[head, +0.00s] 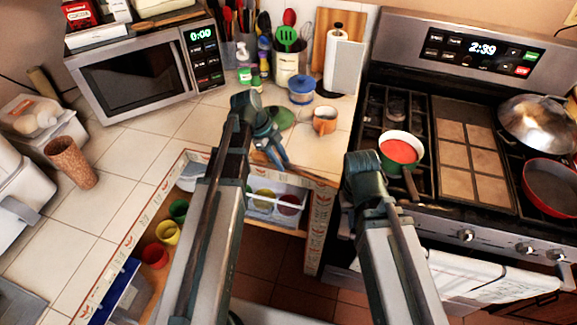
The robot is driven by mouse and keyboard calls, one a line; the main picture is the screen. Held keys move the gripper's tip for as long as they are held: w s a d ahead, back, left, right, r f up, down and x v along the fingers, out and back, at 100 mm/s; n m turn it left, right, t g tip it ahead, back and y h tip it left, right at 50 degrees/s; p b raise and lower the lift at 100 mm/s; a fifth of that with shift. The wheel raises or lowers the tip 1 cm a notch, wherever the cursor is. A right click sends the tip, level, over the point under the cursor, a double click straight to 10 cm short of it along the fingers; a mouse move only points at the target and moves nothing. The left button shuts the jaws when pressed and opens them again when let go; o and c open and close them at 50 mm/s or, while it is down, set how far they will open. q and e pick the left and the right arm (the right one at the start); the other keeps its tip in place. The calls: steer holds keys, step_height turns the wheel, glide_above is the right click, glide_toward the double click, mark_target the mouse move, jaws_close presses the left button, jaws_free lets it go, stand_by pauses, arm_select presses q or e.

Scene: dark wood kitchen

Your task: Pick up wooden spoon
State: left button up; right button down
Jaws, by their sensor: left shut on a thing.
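My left gripper (275,147) is over the counter corner by the open drawer, with its blue-grey fingers pointing down and to the right. It is shut on a thin brown piece that looks like the wooden spoon (261,158). Most of that piece is hidden behind the fingers and my forearm, so its full shape cannot be made out. My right gripper (364,170) is at the left front of the stove. Its fingers are hidden behind its own wrist.
A saucepan (401,150) sits on the stove (465,225) near my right gripper.

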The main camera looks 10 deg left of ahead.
arm_select(q)
jaws_close()
step_height(320, 180, up, 9)
steer(key=p, duration=0.9)
steer(key=shift+r, duration=0.15)
